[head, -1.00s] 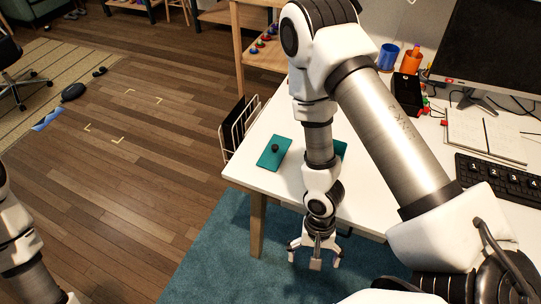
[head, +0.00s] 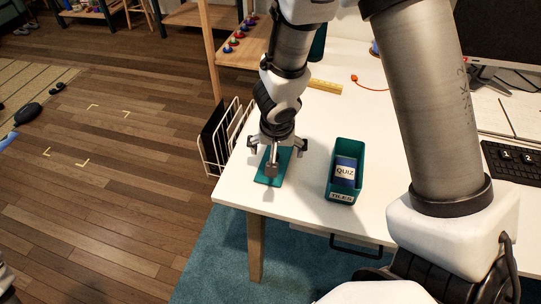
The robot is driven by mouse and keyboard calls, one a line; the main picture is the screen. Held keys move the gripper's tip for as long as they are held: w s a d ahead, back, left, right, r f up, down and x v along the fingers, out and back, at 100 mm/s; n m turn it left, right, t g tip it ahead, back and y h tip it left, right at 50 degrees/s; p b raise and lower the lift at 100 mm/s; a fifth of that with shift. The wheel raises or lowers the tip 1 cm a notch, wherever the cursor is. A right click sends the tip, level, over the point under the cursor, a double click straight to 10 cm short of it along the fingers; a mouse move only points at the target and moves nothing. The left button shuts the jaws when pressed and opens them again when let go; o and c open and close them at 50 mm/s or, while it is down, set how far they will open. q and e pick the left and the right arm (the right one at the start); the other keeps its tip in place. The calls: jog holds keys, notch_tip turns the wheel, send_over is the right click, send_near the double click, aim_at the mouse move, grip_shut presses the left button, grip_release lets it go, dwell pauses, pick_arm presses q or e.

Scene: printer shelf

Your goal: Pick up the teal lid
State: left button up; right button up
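The teal lid (head: 285,165) lies flat near the left front corner of the white table. Its dark knob, seen earlier, is now hidden by my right gripper. My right gripper (head: 274,155) is directly over the lid, pointing down, with its fingers spread apart. I cannot tell whether a finger touches the lid. A teal open box (head: 332,195) stands to the right of the lid, with a blue card pack marked QUIZ (head: 345,172) inside.
A wire rack (head: 213,150) stands by the table's left edge. A wooden ruler (head: 325,86) and a red item with a cord (head: 354,78) lie farther back. A keyboard (head: 515,163) and monitor are at the right. The tabletop right of the box is clear.

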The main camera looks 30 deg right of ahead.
aim_at(284, 153)
jog(key=shift+s+d+f, duration=0.1)
jog(key=shift+s+f, duration=0.2)
jog(key=shift+f, duration=0.4)
jog(key=f, duration=0.1)
jog(key=w+f+b, duration=0.1)
jog(key=w+f, duration=0.1)
jog(key=shift+d+f, duration=0.15)
jog(key=shift+f, duration=0.15)
jog(key=shift+w+f, duration=0.2)
jog(key=shift+w, duration=0.1)
jog(key=shift+s+r, duration=0.35)
jog(key=shift+c, duration=0.4)
jog(key=shift+s, duration=0.1)
jog(key=c, duration=1.2)
jog(key=shift+f, duration=0.1)
jog(key=shift+c, duration=1.4)
pick_arm(q)
jog(key=shift+s+f, duration=0.1)
jog(key=shift+f, duration=0.6)
